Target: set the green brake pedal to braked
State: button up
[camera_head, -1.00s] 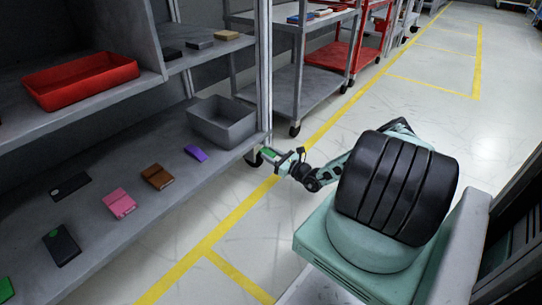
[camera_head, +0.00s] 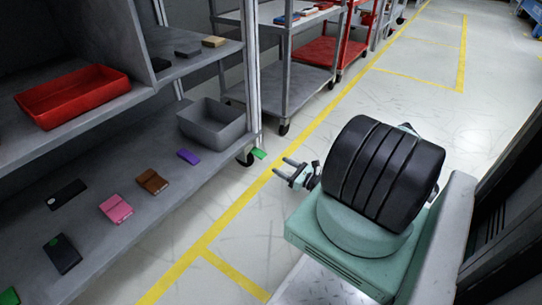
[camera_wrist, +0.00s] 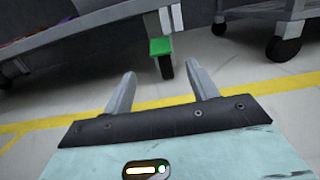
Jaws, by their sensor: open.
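The green brake pedal (camera_head: 259,153) sticks out by the black caster wheel at the near right corner of the grey shelf unit, low above the floor. In the wrist view the green pedal (camera_wrist: 160,47) is a flat plate with a darker green front edge, in front of the wheel. I cannot tell its exact tilt. My gripper (camera_head: 282,167) is open and empty, to the right of the pedal and apart from it. In the wrist view my gripper's fingers (camera_wrist: 160,71) are spread, with the pedal beyond and between the tips.
The shelf (camera_head: 135,165) holds a grey bin (camera_head: 212,122), a red tray (camera_head: 72,94) and several small coloured boxes. A grey cart (camera_head: 290,85) on casters stands behind. The floor around my gripper is clear, with yellow lines.

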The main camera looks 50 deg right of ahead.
jog(key=s, duration=0.2)
jog(key=s+p, duration=0.1)
jog(key=s, duration=0.3)
jog(key=shift+s+d+f, duration=0.25)
jog(key=shift+f, duration=0.05)
